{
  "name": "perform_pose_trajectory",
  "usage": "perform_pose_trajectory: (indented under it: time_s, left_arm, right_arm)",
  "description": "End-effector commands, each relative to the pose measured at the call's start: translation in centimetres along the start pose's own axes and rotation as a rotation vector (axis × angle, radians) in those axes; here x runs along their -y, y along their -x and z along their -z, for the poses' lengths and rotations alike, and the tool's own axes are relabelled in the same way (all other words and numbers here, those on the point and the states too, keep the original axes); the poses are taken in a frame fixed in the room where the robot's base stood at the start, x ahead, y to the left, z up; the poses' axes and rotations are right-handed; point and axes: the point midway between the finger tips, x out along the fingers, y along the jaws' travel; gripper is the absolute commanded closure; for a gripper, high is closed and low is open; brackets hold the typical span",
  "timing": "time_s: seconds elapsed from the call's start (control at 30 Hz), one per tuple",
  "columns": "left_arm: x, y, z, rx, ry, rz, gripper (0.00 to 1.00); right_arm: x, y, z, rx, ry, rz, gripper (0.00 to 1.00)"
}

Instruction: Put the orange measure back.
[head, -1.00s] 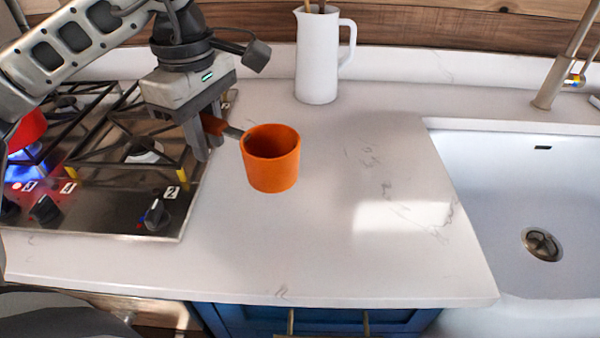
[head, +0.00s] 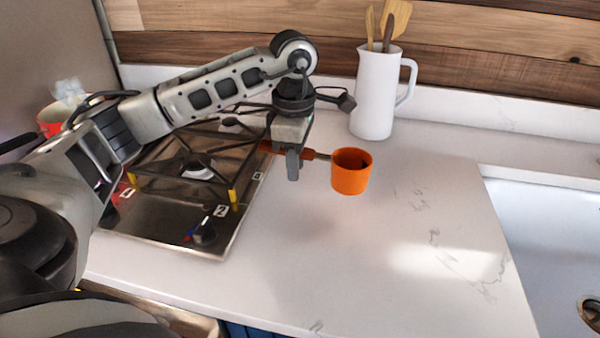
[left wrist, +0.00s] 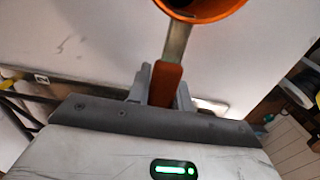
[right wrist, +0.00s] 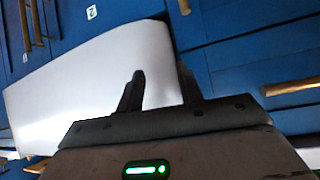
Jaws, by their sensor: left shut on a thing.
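The orange measure (head: 350,178) is a small cup with a metal neck and an orange handle. My left gripper (head: 293,172) is shut on its handle and holds it above the white counter, to the right of the stove. In the left wrist view the handle (left wrist: 166,84) sits between the two fingers, and the cup is cut off by the top edge. My right gripper (right wrist: 158,92) shows in the right wrist view with its fingers apart and nothing between them. It is out of the head view.
A gas stove (head: 170,222) with black grates lies left of the measure. A white jug (head: 374,100) with wooden utensils stands behind it. A white sink (head: 555,235) is at the right. A red pot (head: 50,118) with steam is far left. Counter in front is clear.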

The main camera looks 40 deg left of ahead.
Motion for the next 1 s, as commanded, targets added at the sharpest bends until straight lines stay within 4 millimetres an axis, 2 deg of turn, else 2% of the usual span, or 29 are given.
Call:
perform_pose_trajectory:
  time_s: [0.17, 0.4, 0.83, 0.87, 0.9, 1.0]
  left_arm:
    - [-0.9, -1.1, -0.4, 0.002, 0.000, 0.001, 1.00]
    - [-1.2, -4.2, -0.4, 0.000, 0.000, 0.000, 1.00]
    - [-1.2, -5.0, -0.5, 0.001, 0.000, -0.002, 1.00]
    - [-1.2, -4.9, -0.5, 0.001, 0.000, -0.002, 0.70]
    - [-1.2, -4.8, -0.5, 0.001, 0.000, -0.002, 0.59]
    - [-1.2, -4.8, -0.5, 0.001, 0.000, -0.001, 0.57]
  right_arm:
    - [-0.1, 0.0, 0.6, -0.009, -0.004, -0.003, 0.64]
    - [-0.2, 0.4, 0.7, 0.002, -0.002, -0.008, 0.64]
    - [-0.3, 0.1, -0.1, 0.008, -0.002, -0.009, 0.64]
    - [-0.3, 0.2, 0.1, 0.008, -0.002, -0.009, 0.64]
    - [-0.3, 0.3, 0.1, 0.009, -0.001, -0.009, 0.64]
    - [-0.3, 0.3, 0.1, 0.008, 0.000, -0.008, 0.64]
